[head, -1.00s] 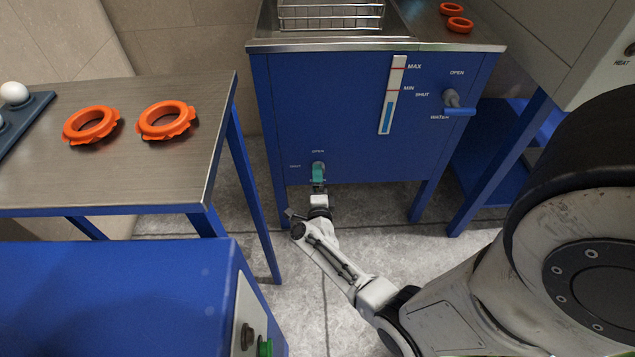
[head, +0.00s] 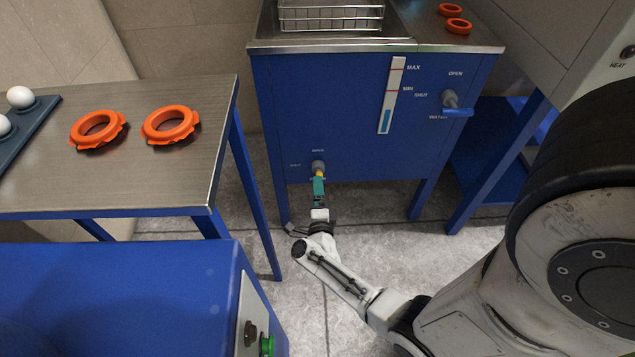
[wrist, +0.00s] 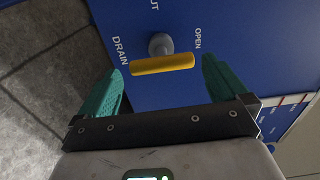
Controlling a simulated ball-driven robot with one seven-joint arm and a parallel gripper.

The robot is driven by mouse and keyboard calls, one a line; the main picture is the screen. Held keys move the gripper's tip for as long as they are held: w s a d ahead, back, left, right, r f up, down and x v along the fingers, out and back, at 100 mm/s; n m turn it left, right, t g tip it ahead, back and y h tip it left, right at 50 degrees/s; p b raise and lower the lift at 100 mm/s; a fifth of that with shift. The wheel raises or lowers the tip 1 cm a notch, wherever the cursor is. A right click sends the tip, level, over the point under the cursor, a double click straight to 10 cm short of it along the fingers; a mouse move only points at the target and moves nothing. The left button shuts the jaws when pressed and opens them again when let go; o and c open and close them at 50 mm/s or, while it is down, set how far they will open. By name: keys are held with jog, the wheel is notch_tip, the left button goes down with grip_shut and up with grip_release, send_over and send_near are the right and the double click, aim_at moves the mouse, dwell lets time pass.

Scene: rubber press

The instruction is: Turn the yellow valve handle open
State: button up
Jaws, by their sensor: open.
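The yellow valve handle (wrist: 162,64) is a bar on a grey hub (wrist: 160,44) on the blue tank front. In the wrist view it lies along the line between the DRAIN and OPEN labels, with SHUT at the top. In the head view only a little yellow (head: 319,174) shows below the hub. My gripper (head: 318,188) is open and empty, low at the tank front. In the wrist view its teal fingers (wrist: 160,68) stand beyond the two ends of the bar, with gaps at both sides. I cannot tell the depth between fingertips and bar.
A blue WATER handle (head: 457,112) and a level gauge (head: 391,96) are on the same tank front. A steel table (head: 120,182) with orange rings (head: 170,125) stands to the left. A blue cabinet (head: 110,295) fills the lower left. Bare floor lies under the tank.

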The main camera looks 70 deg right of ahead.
jog(key=p+v, duration=0.1)
jog(key=v, duration=0.5)
dwell(0.6)
